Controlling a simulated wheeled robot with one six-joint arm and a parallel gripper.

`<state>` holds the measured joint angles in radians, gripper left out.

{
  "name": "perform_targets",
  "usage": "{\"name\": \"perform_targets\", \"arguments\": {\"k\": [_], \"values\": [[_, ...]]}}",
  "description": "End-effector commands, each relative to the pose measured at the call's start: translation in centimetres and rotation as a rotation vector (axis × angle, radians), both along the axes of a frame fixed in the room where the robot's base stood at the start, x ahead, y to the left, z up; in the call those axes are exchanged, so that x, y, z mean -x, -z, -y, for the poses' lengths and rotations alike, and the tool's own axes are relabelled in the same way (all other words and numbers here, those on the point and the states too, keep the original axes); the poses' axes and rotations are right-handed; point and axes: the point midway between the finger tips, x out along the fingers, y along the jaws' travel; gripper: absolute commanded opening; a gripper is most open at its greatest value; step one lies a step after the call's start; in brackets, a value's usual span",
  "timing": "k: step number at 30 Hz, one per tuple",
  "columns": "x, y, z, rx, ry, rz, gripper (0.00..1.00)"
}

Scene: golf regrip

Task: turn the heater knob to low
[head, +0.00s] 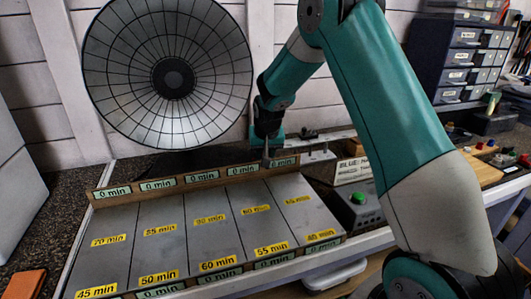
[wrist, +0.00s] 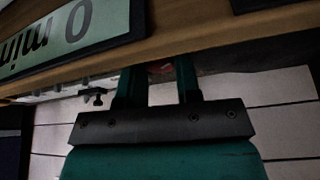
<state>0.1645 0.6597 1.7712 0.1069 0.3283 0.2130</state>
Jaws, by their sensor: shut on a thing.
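The heater (head: 172,75) is a round dish with a wire grille and dark centre, behind the tray of grey panels in the head view. My gripper (head: 267,154) is low at the heater's right, by the tray's back rail. In the wrist view my gripper (wrist: 160,78) has its two green fingers a little apart, shut on a small reddish part (wrist: 161,67) between them. This part is most likely the heater knob, but the wooden rail and fingers hide most of it. Its marks and setting cannot be seen.
The wooden rail (head: 200,178) with "0 min" labels runs very close to my gripper; it fills the top of the wrist view (wrist: 190,35). A grey box with a green button (head: 358,198) stands right of the tray. Drawers (head: 462,60) stand at the back right.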

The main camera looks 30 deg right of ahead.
Motion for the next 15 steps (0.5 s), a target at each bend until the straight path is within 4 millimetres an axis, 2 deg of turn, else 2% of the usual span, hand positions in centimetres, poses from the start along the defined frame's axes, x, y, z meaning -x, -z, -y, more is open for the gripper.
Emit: {"name": "perform_targets", "arguments": {"k": [15], "values": [[-0.04, -0.06, -0.05, 0.0, 0.113, 0.0, 0.08]]}}
